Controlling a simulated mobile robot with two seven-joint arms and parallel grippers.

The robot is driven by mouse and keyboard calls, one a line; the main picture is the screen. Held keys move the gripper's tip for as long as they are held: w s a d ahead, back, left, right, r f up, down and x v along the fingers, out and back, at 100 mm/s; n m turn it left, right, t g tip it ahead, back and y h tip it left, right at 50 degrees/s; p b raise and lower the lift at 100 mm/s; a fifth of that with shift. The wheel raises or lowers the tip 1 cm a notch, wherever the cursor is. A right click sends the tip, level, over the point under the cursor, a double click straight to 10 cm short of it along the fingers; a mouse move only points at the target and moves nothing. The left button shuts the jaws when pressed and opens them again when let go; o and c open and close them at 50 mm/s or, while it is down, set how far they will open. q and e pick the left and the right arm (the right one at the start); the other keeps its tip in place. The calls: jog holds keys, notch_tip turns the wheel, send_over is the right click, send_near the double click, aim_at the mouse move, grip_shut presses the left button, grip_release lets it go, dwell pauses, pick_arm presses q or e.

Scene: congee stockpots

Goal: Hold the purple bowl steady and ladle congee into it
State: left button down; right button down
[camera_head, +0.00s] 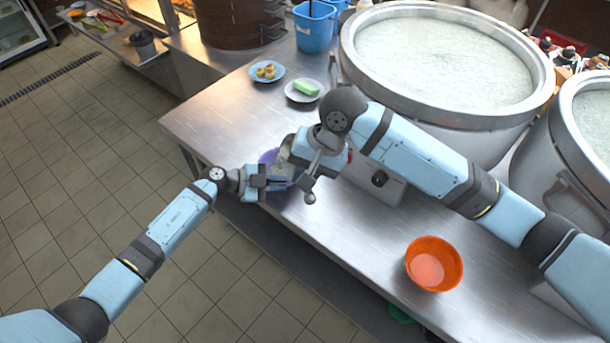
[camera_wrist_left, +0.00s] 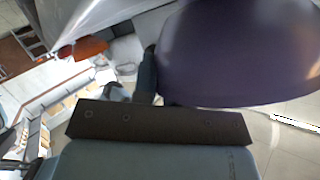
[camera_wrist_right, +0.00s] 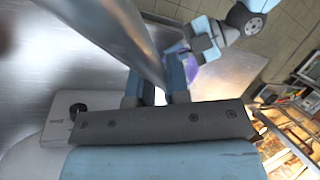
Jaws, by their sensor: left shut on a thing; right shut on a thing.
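The purple bowl (camera_head: 267,157) is at the front edge of the steel counter in the head view, largely hidden behind my grippers. It fills the upper right of the left wrist view (camera_wrist_left: 240,55). My left gripper (camera_head: 280,183) is shut on the bowl. My right gripper (camera_wrist_right: 155,92) is shut on the ladle (camera_wrist_right: 128,38), whose metal shaft crosses the right wrist view diagonally. In the head view the right gripper is close beside the bowl. I cannot tell what the ladle holds. The large stockpot (camera_head: 345,62) of pale congee (camera_head: 445,60) stands behind my right arm.
A second stockpot (camera_head: 567,150) stands at the right. An orange bowl (camera_head: 434,264) sits on the front of the counter (camera_head: 340,238). Two small plates with food, one blue (camera_head: 254,77) and one pale (camera_head: 291,96), and a blue bucket (camera_head: 313,32) stand farther back.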

jog(key=shift+w+a+r+n+t+h, duration=0.15)
jog(key=shift+a+n+t+h, duration=0.2)
jog(key=shift+n+h, duration=0.95)
jog(key=shift+w+a+r+n+t+h, duration=0.1)
jog(key=shift+a+r+n+t+h, duration=0.45)
jog(key=shift+h, duration=1.3)
jog(key=shift+w+a+f+n+h, duration=0.15)
jog(key=shift+a+f+n+h, duration=0.1)
jog(key=shift+n+h, duration=1.1)
jog(key=shift+h, duration=0.3)
